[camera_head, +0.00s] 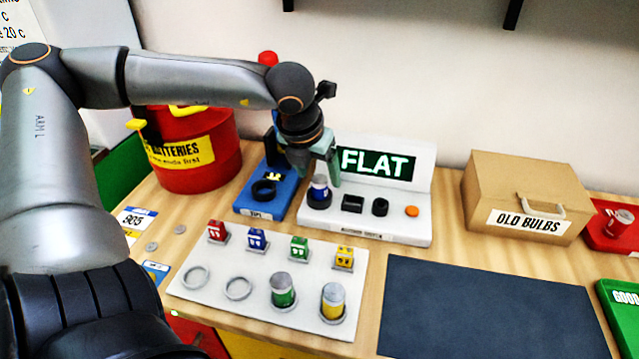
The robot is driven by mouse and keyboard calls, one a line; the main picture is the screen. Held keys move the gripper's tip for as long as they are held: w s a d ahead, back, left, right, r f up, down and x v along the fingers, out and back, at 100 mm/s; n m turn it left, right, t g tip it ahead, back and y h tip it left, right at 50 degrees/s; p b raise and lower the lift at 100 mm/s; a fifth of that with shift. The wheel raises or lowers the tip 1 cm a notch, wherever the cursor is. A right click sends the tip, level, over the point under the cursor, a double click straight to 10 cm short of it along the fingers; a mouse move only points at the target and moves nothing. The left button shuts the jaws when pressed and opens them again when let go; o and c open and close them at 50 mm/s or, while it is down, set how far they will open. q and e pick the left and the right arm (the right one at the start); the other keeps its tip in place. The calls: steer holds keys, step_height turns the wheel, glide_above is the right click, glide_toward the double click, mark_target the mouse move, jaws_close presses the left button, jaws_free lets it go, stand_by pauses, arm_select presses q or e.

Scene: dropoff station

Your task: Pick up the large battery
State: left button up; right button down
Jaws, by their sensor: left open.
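A battery with a blue and white body (319,188) stands upright in a round black socket of the white tester (400,228). The tester's screen (378,164) reads FLAT. My left gripper (317,176) is open, pointing down right at this battery, with its fingers around or just above the top; I cannot tell if they touch it. A green battery (282,292) and a yellow battery (333,302) stand upright in rings on the white board (250,318). My right gripper is out of view.
A red batteries bin (190,172) stands behind my left arm. A blue device (255,205) sits left of the tester. A cardboard OLD BULBS box (520,190) and a red tray (603,241) are at the right. The dark mat (490,305) is bare. Two board rings are empty.

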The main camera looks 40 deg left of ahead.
arm_select(q)
steer(key=shift+x, duration=1.4)
steer(key=shift+a, duration=0.1)
steer(key=shift+c, duration=0.3)
jaws_close()
